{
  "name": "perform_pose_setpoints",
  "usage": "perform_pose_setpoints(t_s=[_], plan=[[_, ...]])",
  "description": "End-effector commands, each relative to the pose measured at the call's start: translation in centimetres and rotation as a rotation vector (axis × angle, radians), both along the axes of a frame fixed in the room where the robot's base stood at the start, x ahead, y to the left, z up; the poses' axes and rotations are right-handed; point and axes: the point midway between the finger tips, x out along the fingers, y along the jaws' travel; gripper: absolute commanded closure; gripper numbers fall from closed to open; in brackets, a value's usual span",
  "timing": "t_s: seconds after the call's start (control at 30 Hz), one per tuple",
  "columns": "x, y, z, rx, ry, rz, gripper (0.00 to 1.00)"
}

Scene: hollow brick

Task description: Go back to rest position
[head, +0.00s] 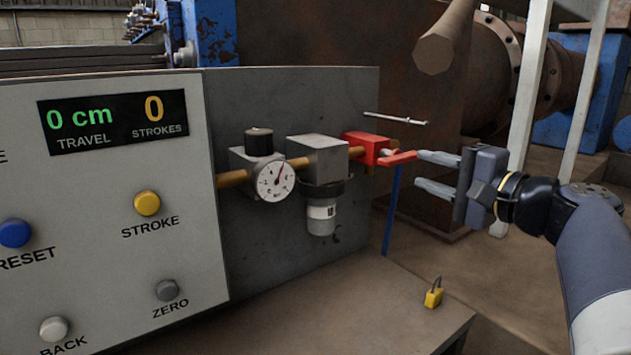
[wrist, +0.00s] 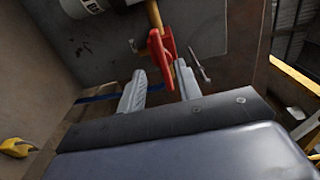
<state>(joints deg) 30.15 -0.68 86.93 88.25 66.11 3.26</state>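My gripper (head: 420,170) is at the right in the head view, its two fingers pointing left and spread apart. A red valve (head: 366,149) with a red lever handle (head: 399,158) sits on the brass pipe. The handle's end lies close to the upper fingertip; I cannot tell if they touch. In the wrist view my open gripper (wrist: 158,85) shows with the red handle (wrist: 161,50) just beyond and between the fingertips. Nothing is seen clamped between the fingers.
A control panel (head: 100,240) with buttons and a display fills the left. A gauge (head: 275,181) and a filter unit (head: 320,190) are on the grey plate. A thin rod (head: 396,118) is above the handle.

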Motion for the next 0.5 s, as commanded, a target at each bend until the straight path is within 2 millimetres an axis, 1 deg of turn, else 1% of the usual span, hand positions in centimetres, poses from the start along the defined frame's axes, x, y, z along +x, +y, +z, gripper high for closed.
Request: perform_pose_setpoints(t_s=[0.03, 0.43, 0.5], plan=[[0.7, 0.6, -0.1, 0.001, 0.001, 0.006, 0.67], [6.1, 4.7, 0.0, 0.001, 0.000, 0.007, 0.67], [6.0, 4.4, 0.7, 0.037, 0.027, 0.002, 0.67]])
